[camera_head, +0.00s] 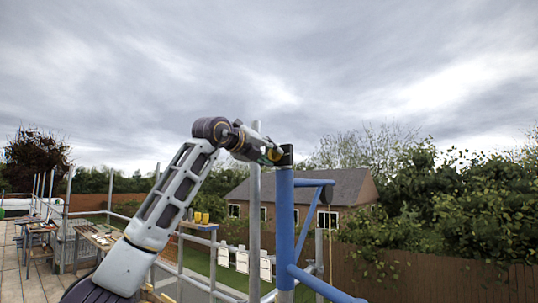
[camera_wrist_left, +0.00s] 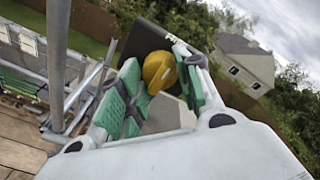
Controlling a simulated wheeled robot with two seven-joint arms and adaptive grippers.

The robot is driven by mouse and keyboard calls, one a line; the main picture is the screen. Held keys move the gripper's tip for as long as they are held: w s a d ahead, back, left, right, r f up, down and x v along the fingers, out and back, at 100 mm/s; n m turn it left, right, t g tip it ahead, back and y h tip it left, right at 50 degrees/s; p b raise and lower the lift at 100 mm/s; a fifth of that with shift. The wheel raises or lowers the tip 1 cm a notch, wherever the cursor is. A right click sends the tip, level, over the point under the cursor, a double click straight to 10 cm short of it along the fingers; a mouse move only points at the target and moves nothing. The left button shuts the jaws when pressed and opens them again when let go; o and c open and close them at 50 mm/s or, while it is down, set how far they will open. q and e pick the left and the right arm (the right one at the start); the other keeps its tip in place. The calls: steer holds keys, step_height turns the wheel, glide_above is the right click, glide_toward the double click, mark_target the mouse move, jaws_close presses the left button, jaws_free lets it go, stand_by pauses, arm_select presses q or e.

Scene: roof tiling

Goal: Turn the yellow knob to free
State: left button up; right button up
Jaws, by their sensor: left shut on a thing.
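The yellow knob (camera_wrist_left: 158,71) sits on a dark plate (camera_wrist_left: 143,38) in the left wrist view. My left gripper (camera_wrist_left: 160,82) has green-padded fingers on either side of the knob and is shut on it. In the head view my left arm reaches up from the lower left, and my left gripper (camera_head: 272,153) meets a small dark box (camera_head: 286,155) on top of a blue post (camera_head: 285,220). The knob is mostly hidden there by the gripper. The knob's markings cannot be read. My right gripper is not in view.
A grey scaffold pole (camera_head: 254,215) stands just left of the blue post, close to my left forearm. Blue braces (camera_head: 308,222) run right from the post. Workbenches (camera_head: 95,237) and railings stand at left. A wooden fence (camera_head: 430,275) and house lie beyond.

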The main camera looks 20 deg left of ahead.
arm_select(q)
steer(key=o, duration=1.1)
steer(key=shift+c, duration=0.2)
steer(key=shift+s+a, duration=0.1)
steer(key=v, duration=1.1)
steer(key=shift+s, duration=0.35)
steer(key=shift+a+r, duration=0.1)
